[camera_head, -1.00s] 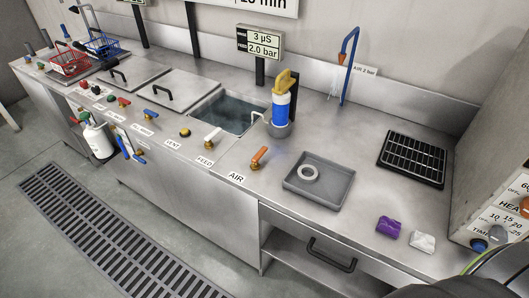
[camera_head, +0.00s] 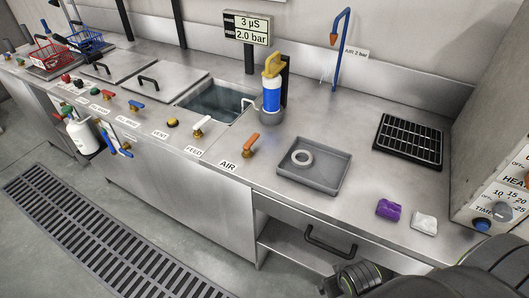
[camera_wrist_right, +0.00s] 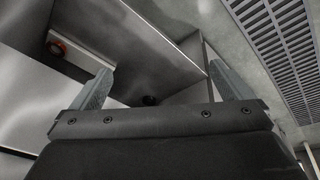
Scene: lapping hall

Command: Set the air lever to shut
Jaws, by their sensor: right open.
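The air lever (camera_head: 251,145) has an orange handle on a brass body, on the counter's front strip beside the AIR label (camera_head: 228,166). Its handle slants toward the upper right in the head view, away from the counter's front edge. My right arm (camera_head: 440,280) comes in at the bottom right of the head view, well apart from the lever; its fingertips do not show there. In the right wrist view my right gripper (camera_wrist_right: 162,82) is open, with nothing between its fingers. My left gripper is not in view.
A drawer handle (camera_head: 330,245) juts out below. The floor in front is free.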

